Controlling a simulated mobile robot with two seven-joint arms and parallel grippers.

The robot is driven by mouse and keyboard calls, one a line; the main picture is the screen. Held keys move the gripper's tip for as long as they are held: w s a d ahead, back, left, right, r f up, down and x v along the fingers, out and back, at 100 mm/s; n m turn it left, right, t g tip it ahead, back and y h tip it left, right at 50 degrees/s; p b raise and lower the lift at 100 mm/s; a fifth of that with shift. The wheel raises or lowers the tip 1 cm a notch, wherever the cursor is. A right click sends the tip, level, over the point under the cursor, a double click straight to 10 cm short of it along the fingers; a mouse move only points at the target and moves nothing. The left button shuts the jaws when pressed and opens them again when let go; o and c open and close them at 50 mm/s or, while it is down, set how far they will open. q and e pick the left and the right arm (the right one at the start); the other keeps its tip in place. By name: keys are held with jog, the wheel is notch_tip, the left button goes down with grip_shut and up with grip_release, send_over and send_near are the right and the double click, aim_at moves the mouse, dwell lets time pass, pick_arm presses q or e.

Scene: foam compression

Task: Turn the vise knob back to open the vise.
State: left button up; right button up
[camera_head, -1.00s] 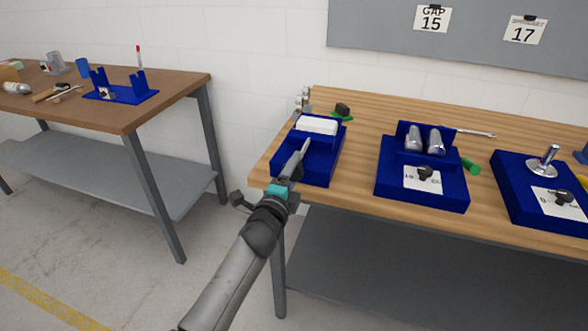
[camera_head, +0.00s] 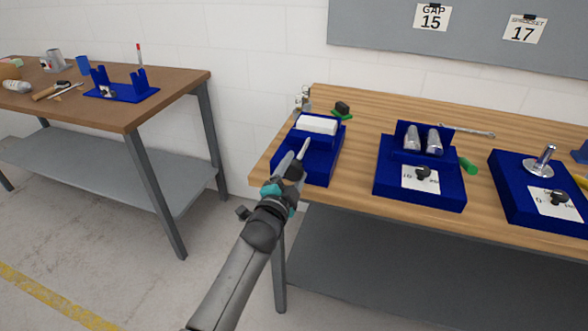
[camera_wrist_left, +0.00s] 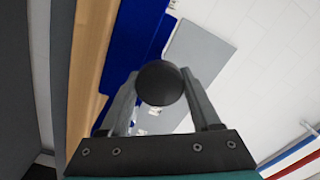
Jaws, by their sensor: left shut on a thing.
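The blue vise (camera_head: 324,164) with a white foam block (camera_head: 317,125) at its back stands at the left end of the wooden workbench. My left gripper (camera_head: 293,168) is at the vise's front, its fingers on either side of a dark round knob (camera_head: 294,173). In the left wrist view the black knob (camera_wrist_left: 160,83) sits between the two grey fingers, and the gripper is shut on it. A strip of the blue vise (camera_wrist_left: 130,45) shows behind. The knob's shaft and the jaw gap are hidden. My right gripper is not in view.
To the right on the workbench (camera_head: 390,105) stand a blue fixture with two metal cylinders (camera_head: 421,186) and another with a metal post (camera_head: 510,207). A wrench (camera_head: 468,131) lies behind them. A brown table (camera_head: 170,92) stands at the left, with open floor between.

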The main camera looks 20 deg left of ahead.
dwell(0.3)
pick_arm(q)
jog(key=o, duration=1.4)
jog(key=s, duration=0.5)
jog(key=s+p, duration=0.1)
jog(key=s, duration=0.4)
jog(key=s+p, duration=0.1)
jog(key=s, duration=0.4)
jog(key=shift+s+a, duration=0.1)
jog(key=shift+a, duration=0.15)
jog(key=shift+f, duration=0.1)
